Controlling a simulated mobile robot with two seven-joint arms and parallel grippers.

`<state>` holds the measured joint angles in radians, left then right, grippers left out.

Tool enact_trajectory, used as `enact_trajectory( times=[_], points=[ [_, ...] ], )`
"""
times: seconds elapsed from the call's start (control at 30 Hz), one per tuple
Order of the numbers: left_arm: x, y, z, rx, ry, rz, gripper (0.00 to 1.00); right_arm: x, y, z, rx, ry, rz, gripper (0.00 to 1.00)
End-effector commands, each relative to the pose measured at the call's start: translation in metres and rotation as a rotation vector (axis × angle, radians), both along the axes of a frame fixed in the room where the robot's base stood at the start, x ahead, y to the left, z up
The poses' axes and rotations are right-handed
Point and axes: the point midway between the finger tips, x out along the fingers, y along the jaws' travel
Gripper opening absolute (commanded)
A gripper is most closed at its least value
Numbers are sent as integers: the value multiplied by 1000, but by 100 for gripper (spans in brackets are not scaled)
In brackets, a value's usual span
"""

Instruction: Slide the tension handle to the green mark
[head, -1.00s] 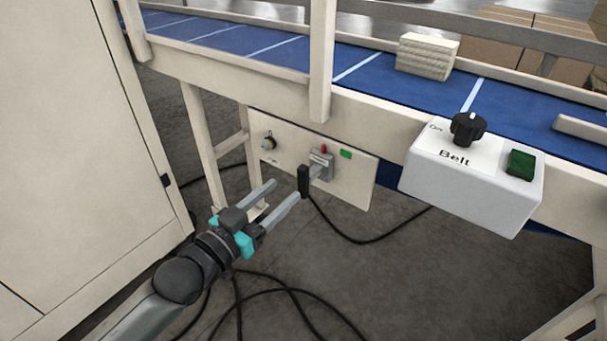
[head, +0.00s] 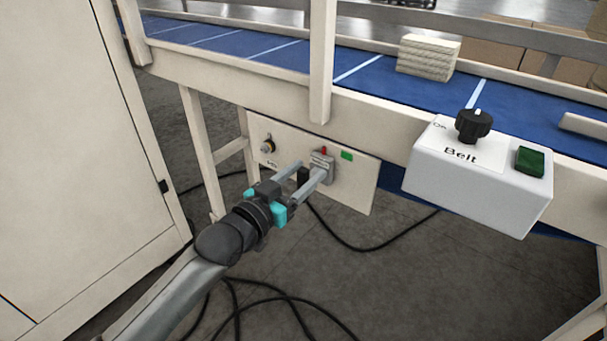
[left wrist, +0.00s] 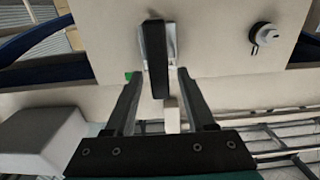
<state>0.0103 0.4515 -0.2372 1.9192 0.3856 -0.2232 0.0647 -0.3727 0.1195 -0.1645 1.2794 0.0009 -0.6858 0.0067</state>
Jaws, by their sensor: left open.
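The black tension handle (head: 303,176) sits on a grey slider block (head: 327,162) on the cream panel under the conveyor. A red pointer (head: 323,150) tops the block, left of the green mark (head: 347,156). My left gripper (head: 311,168) is open at the panel, one finger on each side of the handle. In the left wrist view, the upright handle (left wrist: 155,60) lies between the fingertips (left wrist: 159,76), with visible gaps on both sides. There the green mark (left wrist: 128,76) peeks out by the left finger, mostly hidden. My right gripper is not in view.
A small knob (head: 268,146) is on the panel's left; it also shows in the left wrist view (left wrist: 263,35). The Belt control box (head: 480,185) juts out at right. A cream cabinet (head: 75,150) stands at left. Cables (head: 280,290) lie on the floor.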

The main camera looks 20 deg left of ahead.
Motion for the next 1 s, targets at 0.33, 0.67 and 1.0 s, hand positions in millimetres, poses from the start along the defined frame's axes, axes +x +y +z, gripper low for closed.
enact_trajectory(
  times=[0.33,0.67,1.0],
  points=[
    [0,0,0,0,0,0,26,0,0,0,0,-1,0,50],
    [0,0,0,0,0,0,0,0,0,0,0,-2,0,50],
    [-1,0,0,0,0,0,0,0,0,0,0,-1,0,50]
  ],
)
